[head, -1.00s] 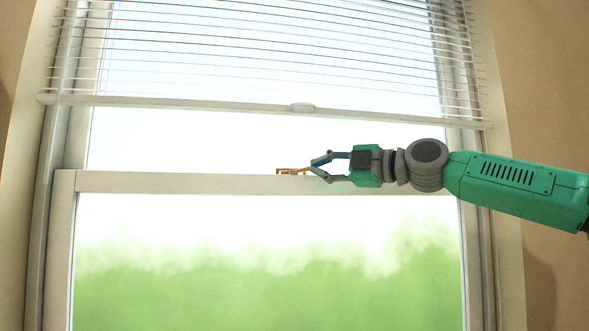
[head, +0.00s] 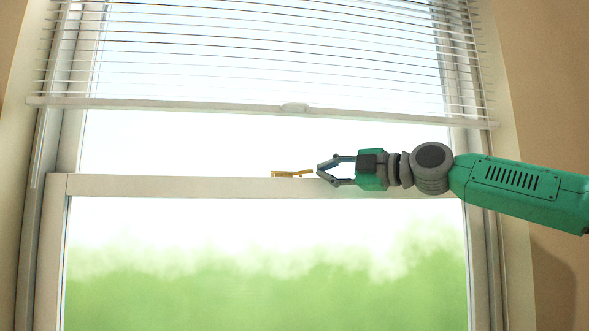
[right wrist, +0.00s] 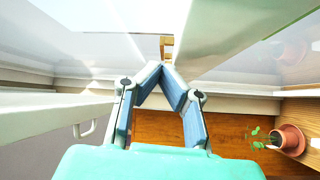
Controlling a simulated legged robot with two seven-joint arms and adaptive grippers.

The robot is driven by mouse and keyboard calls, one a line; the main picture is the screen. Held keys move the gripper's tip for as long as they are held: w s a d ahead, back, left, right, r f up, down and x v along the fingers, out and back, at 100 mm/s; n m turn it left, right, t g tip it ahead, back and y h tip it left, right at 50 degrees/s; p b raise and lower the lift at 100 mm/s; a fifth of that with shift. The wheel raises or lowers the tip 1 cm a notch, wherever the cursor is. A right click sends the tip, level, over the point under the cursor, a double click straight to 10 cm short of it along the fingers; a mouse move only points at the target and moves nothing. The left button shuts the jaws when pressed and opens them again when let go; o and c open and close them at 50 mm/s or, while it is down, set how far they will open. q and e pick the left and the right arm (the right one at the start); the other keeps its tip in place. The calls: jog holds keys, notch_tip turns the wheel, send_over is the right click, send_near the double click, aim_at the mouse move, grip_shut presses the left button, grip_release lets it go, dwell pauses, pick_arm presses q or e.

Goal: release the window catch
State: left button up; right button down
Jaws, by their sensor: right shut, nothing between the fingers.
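The window catch (head: 292,174) is a small brass-coloured piece on top of the white meeting rail (head: 180,185) of the window. It also shows in the right wrist view (right wrist: 166,46), just beyond my fingertips. My right gripper (head: 318,172) is just to the right of the catch, with a small gap between them. Its fingertips meet and hold nothing; the closed fingers also show in the right wrist view (right wrist: 160,68). My left gripper is in neither view.
A white blind (head: 270,60) hangs over the upper window, its bottom bar (head: 200,105) above my right gripper. In the right wrist view a potted plant (right wrist: 288,139) stands on a wooden surface (right wrist: 235,130) at lower right. Glass lies behind the rail.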

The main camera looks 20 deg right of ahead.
jog(key=shift+w+a+r, duration=0.1)
jog(key=shift+w+a, duration=0.1)
jog(key=shift+a, duration=0.65)
